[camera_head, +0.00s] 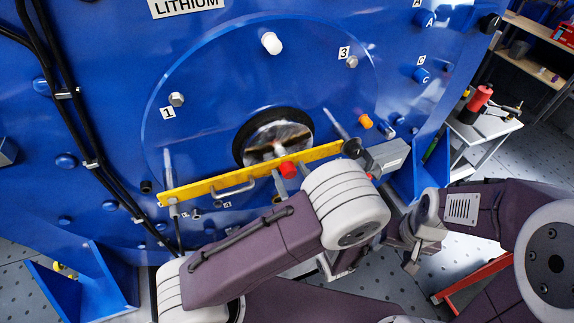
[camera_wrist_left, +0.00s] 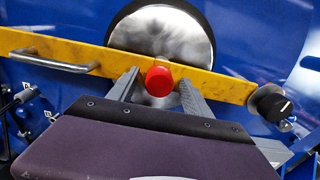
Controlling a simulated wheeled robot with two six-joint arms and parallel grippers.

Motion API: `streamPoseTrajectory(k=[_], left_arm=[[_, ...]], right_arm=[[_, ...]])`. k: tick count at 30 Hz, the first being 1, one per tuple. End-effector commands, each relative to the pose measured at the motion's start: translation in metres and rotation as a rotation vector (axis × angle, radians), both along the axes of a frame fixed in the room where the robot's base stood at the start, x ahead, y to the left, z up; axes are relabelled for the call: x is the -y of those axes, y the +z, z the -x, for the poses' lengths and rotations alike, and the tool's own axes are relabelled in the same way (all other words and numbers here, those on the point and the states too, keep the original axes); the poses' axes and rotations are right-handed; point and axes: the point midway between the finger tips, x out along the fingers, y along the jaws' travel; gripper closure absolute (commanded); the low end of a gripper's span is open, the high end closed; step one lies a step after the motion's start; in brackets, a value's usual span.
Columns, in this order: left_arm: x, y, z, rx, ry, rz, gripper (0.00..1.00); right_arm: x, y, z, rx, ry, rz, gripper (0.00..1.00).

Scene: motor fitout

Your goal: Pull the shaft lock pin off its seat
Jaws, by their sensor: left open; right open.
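The shaft lock pin (camera_head: 288,169) shows as a red round knob on the yellow bar (camera_head: 222,183), in front of the shiny shaft end (camera_head: 270,138). The red knob (camera_wrist_left: 159,82) also shows in the left wrist view, at the bar's lower edge. My left gripper (camera_head: 293,178) is open at the pin. In the left wrist view its two grey fingers (camera_wrist_left: 158,92) stand on either side of the knob, with gaps to it. My right gripper (camera_head: 411,262) hangs low at the right, away from the bar, open and empty; its fingers are hard to make out.
A metal handle (camera_head: 234,188) sits on the bar left of the pin. A black knob (camera_wrist_left: 271,104) is at the bar's right end, near a grey labelled box (camera_head: 386,158). Black cables (camera_head: 75,110) run down the blue housing at left. A small cart (camera_head: 478,130) stands right.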

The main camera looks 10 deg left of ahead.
Motion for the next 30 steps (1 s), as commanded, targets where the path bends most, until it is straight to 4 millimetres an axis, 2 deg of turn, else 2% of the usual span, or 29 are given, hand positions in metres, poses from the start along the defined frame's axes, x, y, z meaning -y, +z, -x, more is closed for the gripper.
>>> streamPoseTrajectory(k=[18, 19, 25, 30], left_arm=[[-0.0002, 0.0, 0.0001, 0.0, 0.0, 0.0, 0.42], [-0.0002, 0.0, 0.0001, 0.0, 0.0, 0.0, 0.45], [-0.0002, 0.0, 0.0001, 0.0, 0.0, 0.0, 1.0], [0.0002, 0.0003, 0.0002, 0.001, 0.0, -0.001, 1.0]], right_arm=[[-0.0001, 0.0022, 0.0, 0.0, 0.0, 0.0, 0.35], [-0.0001, 0.0022, 0.0, 0.0, 0.0, 0.0, 0.35], [-0.0001, 0.0021, 0.0, 0.0, 0.0, 0.0, 0.35], [-0.0001, 0.0023, 0.0, 0.0, 0.0, 0.0, 0.35]])
